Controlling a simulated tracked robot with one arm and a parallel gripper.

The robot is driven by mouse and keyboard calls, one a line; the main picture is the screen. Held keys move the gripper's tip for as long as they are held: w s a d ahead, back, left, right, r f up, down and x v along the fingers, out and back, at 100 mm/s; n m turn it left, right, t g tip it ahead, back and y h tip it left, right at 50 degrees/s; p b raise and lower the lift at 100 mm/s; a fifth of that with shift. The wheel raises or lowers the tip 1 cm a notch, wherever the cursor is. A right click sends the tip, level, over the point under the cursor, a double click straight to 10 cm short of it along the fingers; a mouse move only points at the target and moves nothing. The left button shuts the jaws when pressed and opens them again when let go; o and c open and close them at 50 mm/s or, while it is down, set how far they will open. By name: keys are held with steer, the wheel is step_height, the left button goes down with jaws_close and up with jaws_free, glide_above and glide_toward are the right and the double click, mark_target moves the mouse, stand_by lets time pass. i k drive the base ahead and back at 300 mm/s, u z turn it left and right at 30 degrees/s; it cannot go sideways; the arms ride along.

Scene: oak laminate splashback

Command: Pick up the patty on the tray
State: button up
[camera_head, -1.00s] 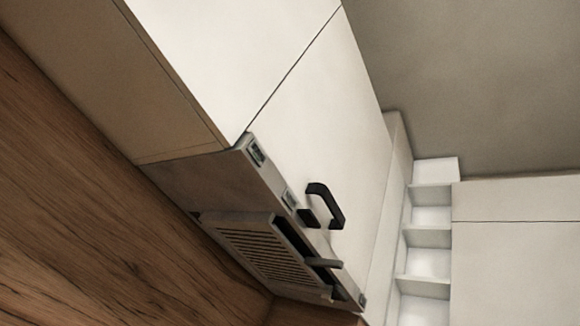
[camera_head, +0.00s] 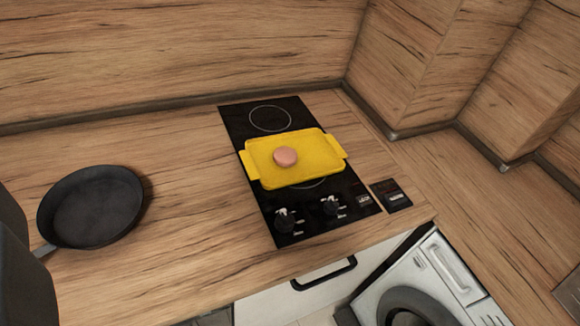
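The patty (camera_head: 285,156) is a small round pinkish-brown disc. It lies flat on a yellow tray (camera_head: 318,148), left of the tray's middle. The tray is rectangular with a tab handle at each end and rests across the black cooktop (camera_head: 248,188). Nothing covers the patty. My gripper does not show in this view, and nothing is seen touching the patty or the tray.
A black frying pan (camera_head: 92,206) stands on the wooden counter (camera_head: 190,195) at the left. A dark shape at the lower left edge may be mine. Two knobs are at the cooktop's front. A wooden splashback (camera_head: 190,50) rises behind. A white front-loading appliance (camera_head: 430,275) is below right.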

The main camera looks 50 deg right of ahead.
mark_target(285, 157)
steer(key=k, duration=1.55)
steer(key=z, duration=0.75)
steer(key=i, duration=2.35)
steer(key=u, duration=0.2)
